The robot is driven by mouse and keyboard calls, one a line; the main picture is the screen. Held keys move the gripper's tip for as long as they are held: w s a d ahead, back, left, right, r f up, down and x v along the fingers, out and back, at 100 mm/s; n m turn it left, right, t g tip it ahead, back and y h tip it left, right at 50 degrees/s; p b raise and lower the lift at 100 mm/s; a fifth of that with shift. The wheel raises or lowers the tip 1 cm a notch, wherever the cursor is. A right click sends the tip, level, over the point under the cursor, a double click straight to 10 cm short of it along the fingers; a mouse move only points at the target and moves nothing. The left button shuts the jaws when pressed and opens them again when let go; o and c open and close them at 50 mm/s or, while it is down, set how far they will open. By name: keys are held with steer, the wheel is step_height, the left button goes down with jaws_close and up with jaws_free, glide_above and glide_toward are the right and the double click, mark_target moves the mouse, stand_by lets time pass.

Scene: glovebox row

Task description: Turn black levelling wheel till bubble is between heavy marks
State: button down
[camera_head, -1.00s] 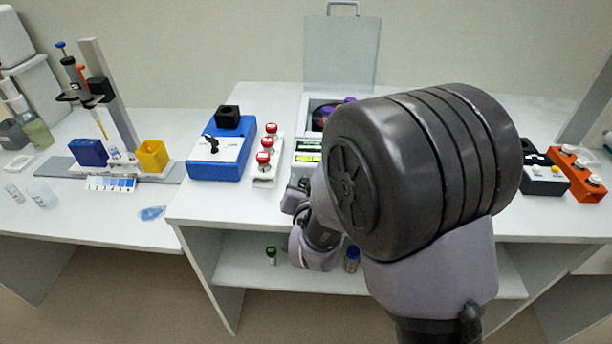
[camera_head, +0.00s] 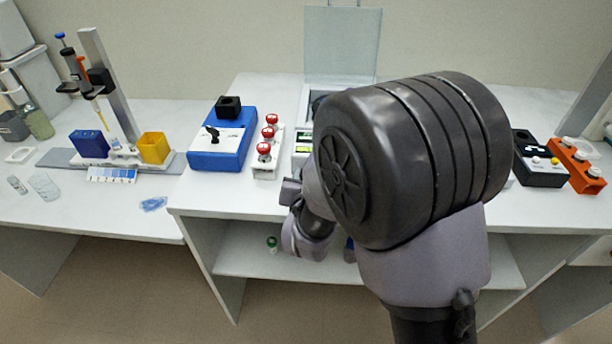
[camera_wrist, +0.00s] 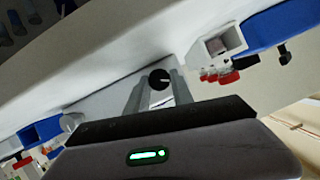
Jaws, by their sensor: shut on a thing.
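The black wheel (camera_wrist: 160,79) shows small in the wrist view, with a light mark on its face. The two grey fingers of my gripper (camera_wrist: 158,88) reach up to either side of it and are shut on it. In the head view my arm hides the wheel and the fingertips. I cannot make out a bubble or heavy marks there. A green-lit oval (camera_wrist: 148,156) shows low in the wrist view on a grey casing.
A blue box with a black knob (camera_head: 222,150) and a white strip with red buttons (camera_head: 266,150) stand left of the instrument. A black box (camera_head: 540,165) and an orange block (camera_head: 577,165) stand at the right.

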steer(key=n+p, duration=0.1)
steer(key=n+h+p, duration=0.2)
steer(key=shift+a+r+n, duration=0.2)
steer(key=shift+a+n, duration=0.05)
steer(key=shift+n, duration=0.05)
steer(key=shift+a+f+n+h+p, duration=0.15)
steer(key=shift+n+h+p, duration=1)
steer(key=shift+n+h, duration=0.2)
steer(key=shift+w, duration=0.1)
steer(key=c, duration=1.1)
jaws_free()
steer(key=shift+f, duration=0.15)
